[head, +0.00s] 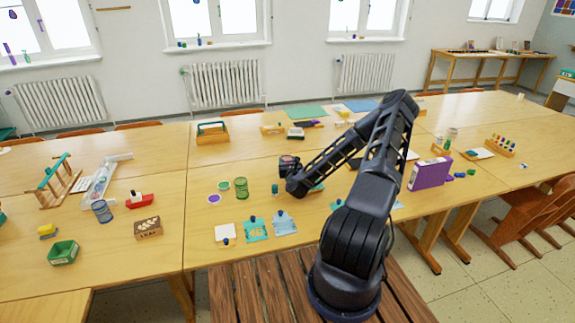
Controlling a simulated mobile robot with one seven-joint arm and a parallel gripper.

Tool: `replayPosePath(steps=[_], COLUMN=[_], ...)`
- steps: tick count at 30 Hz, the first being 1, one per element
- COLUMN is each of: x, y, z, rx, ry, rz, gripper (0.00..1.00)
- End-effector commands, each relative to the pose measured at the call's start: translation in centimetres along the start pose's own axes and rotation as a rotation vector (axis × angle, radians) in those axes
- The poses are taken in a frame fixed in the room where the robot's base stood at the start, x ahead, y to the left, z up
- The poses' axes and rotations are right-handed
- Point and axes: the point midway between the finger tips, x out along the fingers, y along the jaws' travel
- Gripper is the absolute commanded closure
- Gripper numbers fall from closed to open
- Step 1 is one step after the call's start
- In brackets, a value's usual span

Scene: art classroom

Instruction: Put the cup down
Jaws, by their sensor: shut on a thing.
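My gripper (294,184) is at the end of my arm, over the middle of the long wooden table (225,155). It is small in the head view, and its fingers are mostly hidden by my own wrist. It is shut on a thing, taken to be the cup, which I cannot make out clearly. I cannot tell whether the cup touches the table. A small teal object (275,189) shows just left of the gripper; I cannot tell whether it is apart from it.
A green can-like container (241,188) and a purple-topped jar (214,199) stand left of the gripper. Blue printed sheets (285,223) lie nearer me. A purple box (430,173) stands to the right.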

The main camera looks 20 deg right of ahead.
Motion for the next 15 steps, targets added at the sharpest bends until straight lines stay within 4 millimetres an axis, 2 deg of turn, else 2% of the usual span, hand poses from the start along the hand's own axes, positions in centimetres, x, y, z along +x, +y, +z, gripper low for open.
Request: replayPosePath(steps=[3,14,15], x=[0.02,0.01,0.01], y=[0.07,0.03,0.03], z=[-1.22,-1.53,-1.53], rx=[0.0,0.0,0.0], ry=[0.0,0.0,-0.001], rz=[0.002,0.001,0.001], gripper=[0.71,0.71,0.46])
